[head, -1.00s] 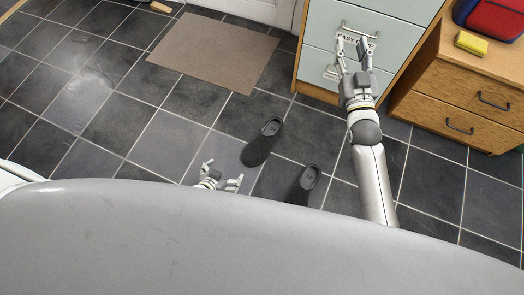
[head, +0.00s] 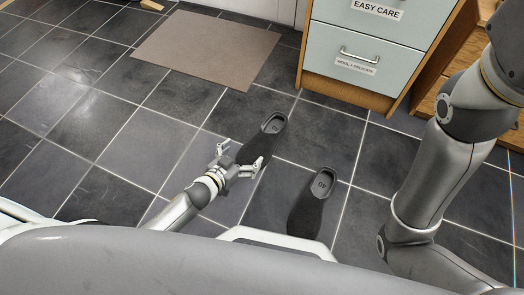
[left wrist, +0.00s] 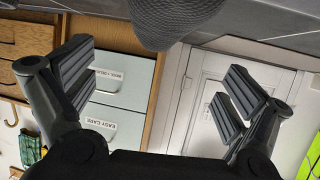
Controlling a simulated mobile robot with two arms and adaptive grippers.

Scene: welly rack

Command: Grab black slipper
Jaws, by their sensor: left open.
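Two black slippers lie on the tiled floor. The farther slipper (head: 266,138) has its heel opening toward the drawers and its toe toward my left gripper. The nearer slipper (head: 312,208) lies to its right. My left gripper (head: 240,158) is open and empty, its fingers on either side of the farther slipper's toe end in the head view. I cannot tell whether it touches. In the left wrist view, a dark textured rounded shape (left wrist: 172,22), likely that slipper's toe, shows between and beyond the open fingers (left wrist: 158,95). My right gripper is out of view.
A brown mat (head: 208,48) lies at the back. A pale green drawer unit (head: 365,52) labelled EASY CARE stands at the back right, with a wooden cabinet (head: 432,106) beside it. My right arm covers the right side. The floor at left is clear.

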